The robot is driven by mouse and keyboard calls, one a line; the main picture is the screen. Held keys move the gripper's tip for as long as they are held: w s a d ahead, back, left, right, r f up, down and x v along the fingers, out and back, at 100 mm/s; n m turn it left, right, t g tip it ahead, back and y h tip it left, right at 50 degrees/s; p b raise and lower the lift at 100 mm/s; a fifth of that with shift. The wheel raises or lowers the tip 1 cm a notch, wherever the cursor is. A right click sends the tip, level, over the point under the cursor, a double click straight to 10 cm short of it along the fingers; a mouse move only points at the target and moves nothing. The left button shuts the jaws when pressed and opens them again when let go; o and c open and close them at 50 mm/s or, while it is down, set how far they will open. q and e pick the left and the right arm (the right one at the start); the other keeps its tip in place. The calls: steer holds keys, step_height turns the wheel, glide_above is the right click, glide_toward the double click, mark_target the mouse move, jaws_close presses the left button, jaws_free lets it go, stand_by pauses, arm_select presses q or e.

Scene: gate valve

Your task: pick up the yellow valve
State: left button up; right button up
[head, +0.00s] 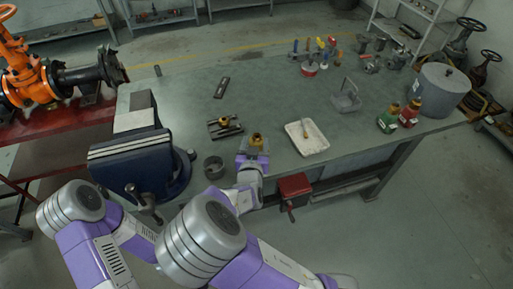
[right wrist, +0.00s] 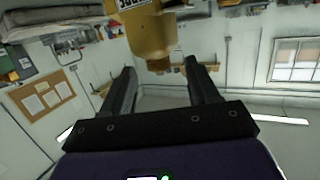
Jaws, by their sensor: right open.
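The yellow valve (head: 256,141) is at the front edge of the workbench, right at the tips of my right gripper (head: 254,154). In the right wrist view the valve (right wrist: 152,32) fills the top centre, and its narrower end reaches toward the space between the two dark fingers (right wrist: 160,68). The fingers are apart, with visible gaps on both sides of the valve. The valve's upper part is cut off by the frame edge. My left gripper is not in view.
A blue vise (head: 135,160) stands left on the green workbench (head: 270,95). A dark ring (head: 213,167), a metal holder (head: 225,127) and a white tray (head: 307,138) lie close by. A red toolbox-like vise (head: 294,186) hangs at the front edge. Bottles (head: 409,114) stand right.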

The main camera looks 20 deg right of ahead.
mark_target(257, 136)
steer(key=b+x, duration=0.1)
steer(key=x, duration=0.3)
steer(key=shift+d, duration=0.15)
jaws_close()
